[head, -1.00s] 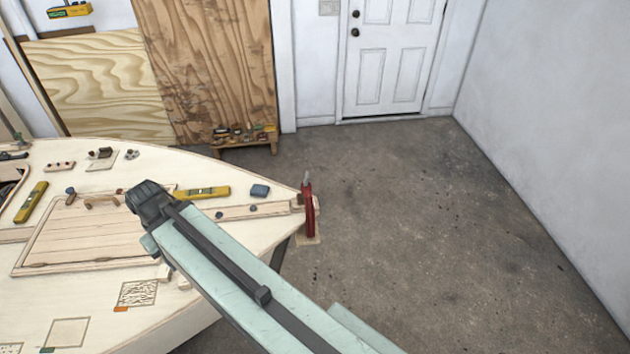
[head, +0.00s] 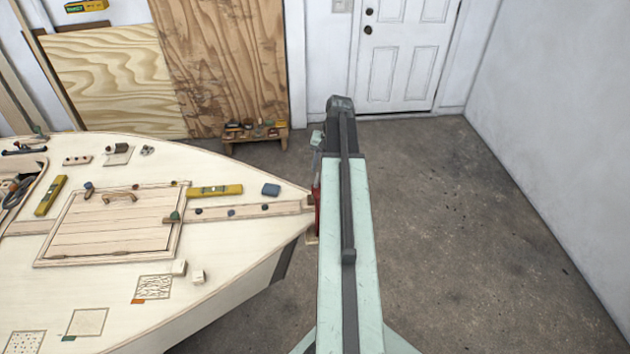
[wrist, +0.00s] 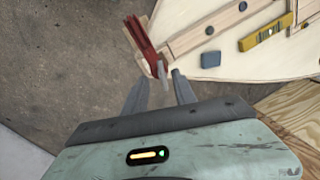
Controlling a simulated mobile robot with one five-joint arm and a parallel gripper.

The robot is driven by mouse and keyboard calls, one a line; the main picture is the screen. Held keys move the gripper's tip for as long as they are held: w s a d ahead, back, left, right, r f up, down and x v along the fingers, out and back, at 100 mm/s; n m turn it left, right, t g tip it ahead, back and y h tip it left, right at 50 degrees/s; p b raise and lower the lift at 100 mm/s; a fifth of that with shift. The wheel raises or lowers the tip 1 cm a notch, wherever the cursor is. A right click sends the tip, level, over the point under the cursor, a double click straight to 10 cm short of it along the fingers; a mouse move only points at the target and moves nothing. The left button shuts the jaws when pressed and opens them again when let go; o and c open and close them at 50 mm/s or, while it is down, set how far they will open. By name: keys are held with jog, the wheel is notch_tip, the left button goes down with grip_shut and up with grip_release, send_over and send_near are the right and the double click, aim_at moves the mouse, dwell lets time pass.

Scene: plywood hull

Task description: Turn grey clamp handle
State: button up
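A red clamp (wrist: 144,42) grips the pointed tip of the plywood hull (wrist: 218,62). Its grey handle (wrist: 162,74) sticks out towards my gripper (wrist: 160,79) in the wrist view. My two fingers are spread, one on each side of the handle's end, with gaps showing; I see no contact, and depth is hard to judge. In the head view my arm covers part of the clamp (head: 317,208), and a sliver of the handle shows above it.
The hull deck (head: 225,262) lies left of my arm, with a hatch (head: 110,232), a yellow level (head: 214,190) and a blue block (head: 271,189) on it. A low wooden stool (head: 255,140) with small items stands behind. The concrete floor (head: 470,230) to the right is clear.

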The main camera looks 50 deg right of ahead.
aim_at(316, 184)
jog(key=b+x, duration=0.8)
jog(key=shift+f, duration=0.1)
grip_shut()
jog(key=shift+a, duration=0.15)
